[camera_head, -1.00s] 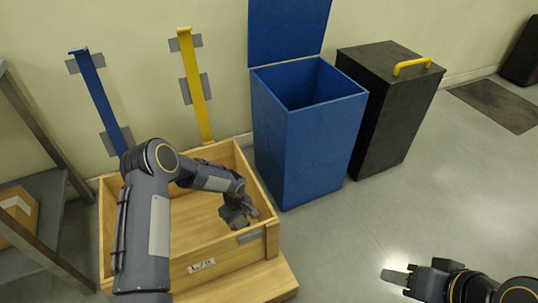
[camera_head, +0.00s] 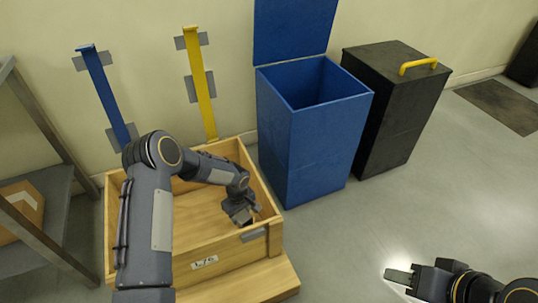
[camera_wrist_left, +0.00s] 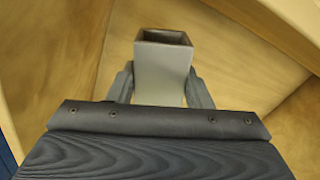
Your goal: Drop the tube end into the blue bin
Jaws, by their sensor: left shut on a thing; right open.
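The tube end is a short grey square tube (camera_wrist_left: 162,75) with an open, hollow top, held between the fingers in the left wrist view. My left gripper (camera_head: 246,216) is shut on it, inside the wooden crate (camera_head: 203,263) near its right front corner. In the head view the tube end is mostly hidden by the gripper. The blue bin (camera_head: 318,150) stands behind and to the right of the crate, with its lid (camera_head: 292,28) raised and its top open. My right gripper (camera_head: 400,277) is open and empty over the floor at the lower right.
A black bin (camera_head: 388,120) with a yellow handle stands right of the blue bin. A blue strip (camera_head: 104,92) and a yellow strip (camera_head: 199,85) lean on the wall behind the crate. A shelf (camera_head: 38,215) is at the left.

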